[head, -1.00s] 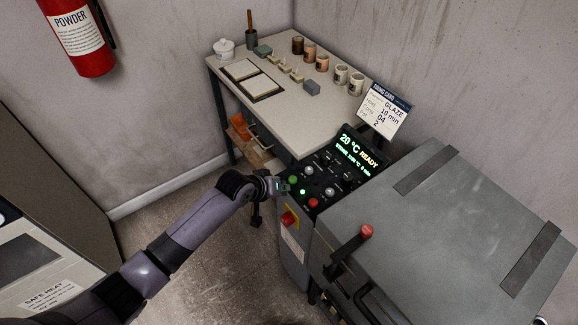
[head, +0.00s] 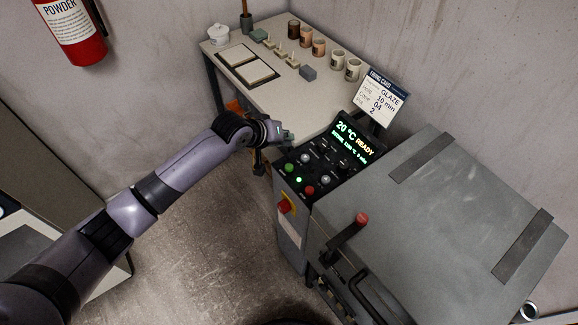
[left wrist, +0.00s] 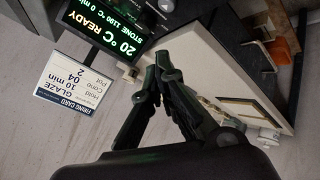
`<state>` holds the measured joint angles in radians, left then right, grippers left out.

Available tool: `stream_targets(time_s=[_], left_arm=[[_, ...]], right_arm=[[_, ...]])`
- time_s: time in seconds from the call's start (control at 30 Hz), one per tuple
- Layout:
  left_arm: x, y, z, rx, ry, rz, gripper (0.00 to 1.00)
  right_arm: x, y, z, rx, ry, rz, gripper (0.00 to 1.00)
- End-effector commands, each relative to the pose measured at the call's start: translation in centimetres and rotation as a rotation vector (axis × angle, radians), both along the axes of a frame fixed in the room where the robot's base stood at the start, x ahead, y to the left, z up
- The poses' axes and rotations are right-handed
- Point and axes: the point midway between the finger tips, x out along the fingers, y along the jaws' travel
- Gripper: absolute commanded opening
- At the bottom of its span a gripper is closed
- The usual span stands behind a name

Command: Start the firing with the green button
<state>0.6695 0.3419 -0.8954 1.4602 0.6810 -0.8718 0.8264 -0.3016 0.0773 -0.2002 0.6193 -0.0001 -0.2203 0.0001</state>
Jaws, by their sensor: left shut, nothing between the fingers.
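The green button (head: 289,168) is on the dark control panel (head: 318,160) of the grey kiln (head: 440,215). A bright green light (head: 299,180) glows close to it. The display (head: 355,138) reads 20 °C READY, with a smaller line STONE 1190 °C 0 min; the display also shows in the left wrist view (left wrist: 105,32). My left gripper (head: 287,136) is shut and empty, above the panel's back left edge and apart from the green button. Its fingers (left wrist: 163,72) meet in the left wrist view, where the green button cannot be made out. My right gripper is not in view.
A firing card (head: 380,100) reads GLAZE, hold 10 min, cone 04. A red button (head: 309,190), a red switch on yellow (head: 286,205) and a red-knobbed lever (head: 360,220) are close by. The table (head: 310,105) behind holds cups and small pieces.

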Motion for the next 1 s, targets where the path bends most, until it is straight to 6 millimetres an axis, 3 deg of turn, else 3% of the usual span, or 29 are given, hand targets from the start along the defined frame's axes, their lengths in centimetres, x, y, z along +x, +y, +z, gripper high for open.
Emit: stream_targets(time_s=[0.53, 0.73, 1.0], left_arm=[[0.0, 0.0, -6.7, 0.001, -0.002, -0.001, 0.00], [0.0, 0.0, -8.2, 0.000, 0.002, 0.001, 0.00], [0.0, 0.0, -8.4, 0.001, 0.000, -0.001, 0.00]], right_arm=[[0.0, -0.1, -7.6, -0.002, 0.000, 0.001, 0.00], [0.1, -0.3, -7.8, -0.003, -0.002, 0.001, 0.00], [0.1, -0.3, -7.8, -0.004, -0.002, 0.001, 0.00]])
